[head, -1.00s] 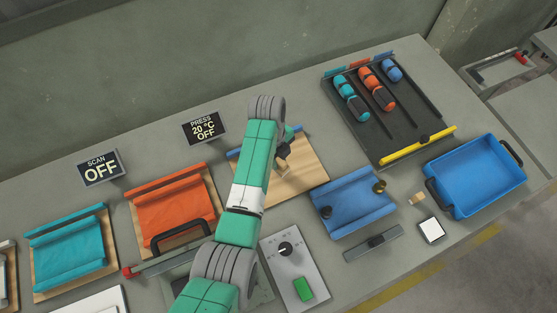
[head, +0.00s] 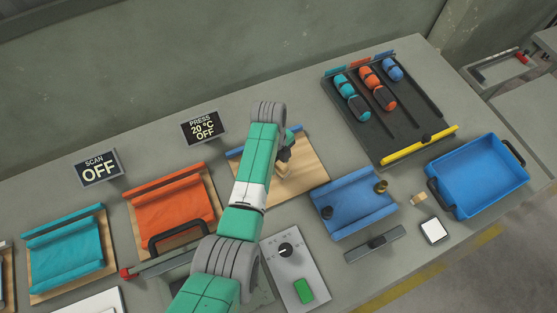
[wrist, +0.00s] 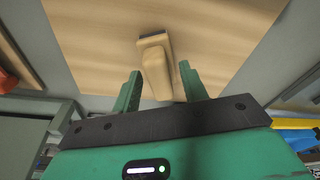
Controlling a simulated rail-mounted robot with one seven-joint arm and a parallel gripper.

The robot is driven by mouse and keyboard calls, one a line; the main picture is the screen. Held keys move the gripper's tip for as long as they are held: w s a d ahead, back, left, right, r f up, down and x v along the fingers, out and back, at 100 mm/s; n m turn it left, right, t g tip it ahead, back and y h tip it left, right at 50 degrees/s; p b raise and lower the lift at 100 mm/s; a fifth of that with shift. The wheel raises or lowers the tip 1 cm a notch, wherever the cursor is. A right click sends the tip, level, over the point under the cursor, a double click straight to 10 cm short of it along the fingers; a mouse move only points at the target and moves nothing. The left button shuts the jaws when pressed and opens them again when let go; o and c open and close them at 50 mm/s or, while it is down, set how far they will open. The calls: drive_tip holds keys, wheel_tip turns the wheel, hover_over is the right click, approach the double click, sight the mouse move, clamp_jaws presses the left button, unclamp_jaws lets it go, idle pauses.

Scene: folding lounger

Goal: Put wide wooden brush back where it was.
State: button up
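The wide wooden brush (wrist: 156,68) is tan with a dark bristle edge at its far end. In the wrist view it is over the pale wooden board (wrist: 90,45), its handle pointing back between my fingers. I cannot tell whether it rests on the board. My gripper (wrist: 160,86) is open, one finger on each side of the handle, with visible gaps. In the head view my arm hides most of the gripper; part of the brush (head: 283,158) shows beside the arm, above the board (head: 305,180), which has a blue strip along its back edge.
Boards with orange (head: 168,205) and teal (head: 66,250) cloths lie left. A blue tray-like piece (head: 352,205), a control panel (head: 296,275) and a blue bin (head: 480,180) lie right. A dark rack (head: 385,115) stands at the back right.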

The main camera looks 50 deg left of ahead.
wheel_tip(320, 180, up, 12)
drive_tip(key=a+p, duration=0.1)
drive_tip(key=p, duration=0.1)
drive_tip(key=shift+a, duration=0.4)
drive_tip(key=shift+r, duration=0.15)
